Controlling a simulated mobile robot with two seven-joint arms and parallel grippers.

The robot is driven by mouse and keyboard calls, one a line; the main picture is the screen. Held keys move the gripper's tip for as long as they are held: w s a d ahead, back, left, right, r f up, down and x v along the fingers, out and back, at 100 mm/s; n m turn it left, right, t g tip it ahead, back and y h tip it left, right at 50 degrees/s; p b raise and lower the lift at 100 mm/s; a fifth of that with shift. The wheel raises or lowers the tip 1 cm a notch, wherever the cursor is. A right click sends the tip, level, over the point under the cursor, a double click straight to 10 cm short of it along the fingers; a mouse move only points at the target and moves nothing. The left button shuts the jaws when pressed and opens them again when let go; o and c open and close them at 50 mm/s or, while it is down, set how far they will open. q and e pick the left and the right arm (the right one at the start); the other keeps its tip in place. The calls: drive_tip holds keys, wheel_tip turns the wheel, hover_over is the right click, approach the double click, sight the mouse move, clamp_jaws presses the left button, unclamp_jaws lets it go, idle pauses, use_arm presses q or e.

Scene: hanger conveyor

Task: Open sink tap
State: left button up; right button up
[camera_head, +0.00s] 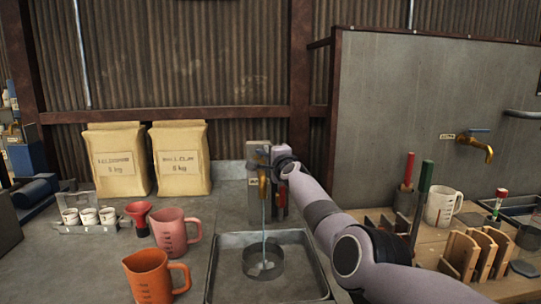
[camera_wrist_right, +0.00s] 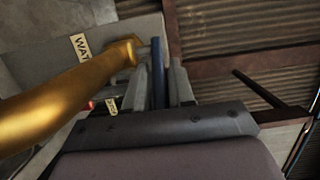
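The sink tap (camera_head: 263,186) is brass and stands behind the steel sink (camera_head: 214,262); its spout also shows large in the right wrist view (camera_wrist_right: 60,105). A thin pale-blue stream of water runs from the spout into a round metal container (camera_head: 262,268) in the sink. The tap's blue handle (camera_wrist_right: 157,62) stands between the grey fingers of my right gripper (camera_wrist_right: 164,82), which are close together around it. In the head view my right gripper (camera_head: 268,158) is at the tap's top, partly hidden by the arm. My left gripper is not in view.
An orange jug (camera_head: 148,280) and a pink jug (camera_head: 172,232) stand left of the sink. Two paper bags (camera_head: 117,165) stand behind. At right, a bench holds a white mug (camera_head: 438,207) and wooden boards (camera_head: 465,255); a second brass tap (camera_head: 478,148) is on the panel.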

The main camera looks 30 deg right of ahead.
drive_tip(key=shift+a+r, duration=0.1)
idle(0.3)
drive_tip(key=shift+s+a+r, duration=0.15)
drive_tip(key=shift+a, duration=0.15)
drive_tip(key=shift+s, duration=0.3)
drive_tip(key=shift+s+d+f, duration=0.1)
drive_tip(key=shift+s+d, duration=0.05)
drive_tip(key=shift+s, duration=0.35)
drive_tip(key=shift+s+d+f, duration=0.1)
drive_tip(key=shift+s, duration=0.4)
drive_tip(key=shift+s+a, duration=0.15)
drive_tip(key=shift+s, duration=0.9)
drive_tip(key=shift+s+a, duration=0.15)
drive_tip(key=shift+s, duration=0.9)
